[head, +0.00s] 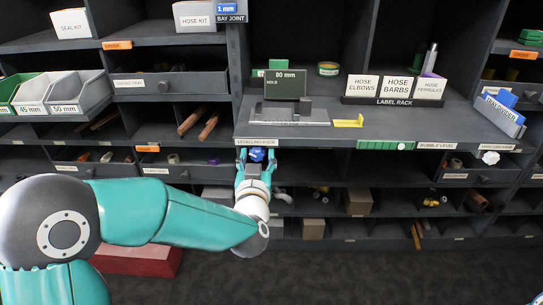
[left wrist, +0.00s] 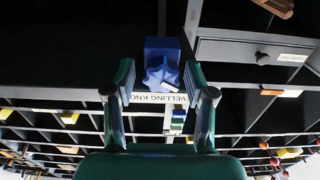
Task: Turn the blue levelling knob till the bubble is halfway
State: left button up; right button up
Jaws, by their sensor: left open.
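The blue levelling knob (head: 257,154) sticks out from the shelf's front edge under the "LEVELLING KNOB" label (head: 257,142). My left gripper (head: 256,165) is just below and in front of it, fingers open. In the left wrist view the star-shaped knob (left wrist: 161,74) lies between the fingertips (left wrist: 159,70) of that gripper, with a gap visible on each side. The green bubble level strip (head: 384,145) is on the same edge, further right, beside the "BUBBLE LEVEL" label (head: 437,146). My right gripper is out of view.
Above the knob, a grey fixture (head: 290,117) and a dark "80 mm" sign (head: 286,84) stand on the shelf. A yellow marker (head: 348,122) and a label rack (head: 392,101) are to the right. A white knob (head: 490,157) sits further right. Pigeonholes surround the arm.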

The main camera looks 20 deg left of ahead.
pick_arm(q)
jog(key=b+v, duration=0.1)
jog(key=v, duration=0.5)
jog(key=shift+s, duration=0.25)
jog(key=shift+s+r, duration=0.1)
dwell(0.3)
